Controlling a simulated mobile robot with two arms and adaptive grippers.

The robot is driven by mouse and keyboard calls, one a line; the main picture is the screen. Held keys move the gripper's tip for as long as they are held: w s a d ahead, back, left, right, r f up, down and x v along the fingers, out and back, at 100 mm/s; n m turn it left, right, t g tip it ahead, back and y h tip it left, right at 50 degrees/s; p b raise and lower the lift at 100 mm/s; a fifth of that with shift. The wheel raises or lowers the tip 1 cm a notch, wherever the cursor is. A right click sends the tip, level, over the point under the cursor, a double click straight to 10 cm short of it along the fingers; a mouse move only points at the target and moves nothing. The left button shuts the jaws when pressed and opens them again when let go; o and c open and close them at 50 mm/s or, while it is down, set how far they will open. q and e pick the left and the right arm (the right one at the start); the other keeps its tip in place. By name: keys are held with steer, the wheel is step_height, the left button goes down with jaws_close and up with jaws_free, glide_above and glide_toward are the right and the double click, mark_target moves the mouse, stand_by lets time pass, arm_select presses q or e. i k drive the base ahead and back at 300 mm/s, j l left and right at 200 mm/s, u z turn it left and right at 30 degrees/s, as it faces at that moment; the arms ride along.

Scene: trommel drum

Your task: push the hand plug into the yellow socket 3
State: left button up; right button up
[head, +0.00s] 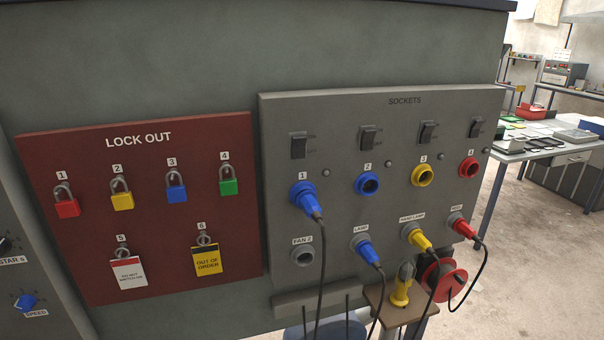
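The yellow socket 3 (422,175) is an empty round socket on the grey sockets panel (390,125), under the label 3 and a black switch. The yellow hand plug (419,238) sits in the lower row at the hand lamp label, with a dark cable hanging down from it. Neither gripper is in view.
Blue socket 2 (368,184) and red socket 4 (468,168) are empty. A blue plug (305,200) is in socket 1. Lamp (368,249) and red (462,227) plugs have hanging cables. A wooden stand (392,309) holds a yellow item. A lockout board (140,260) is left.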

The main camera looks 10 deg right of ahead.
mark_target(417, 237)
steer(key=z, duration=1.2)
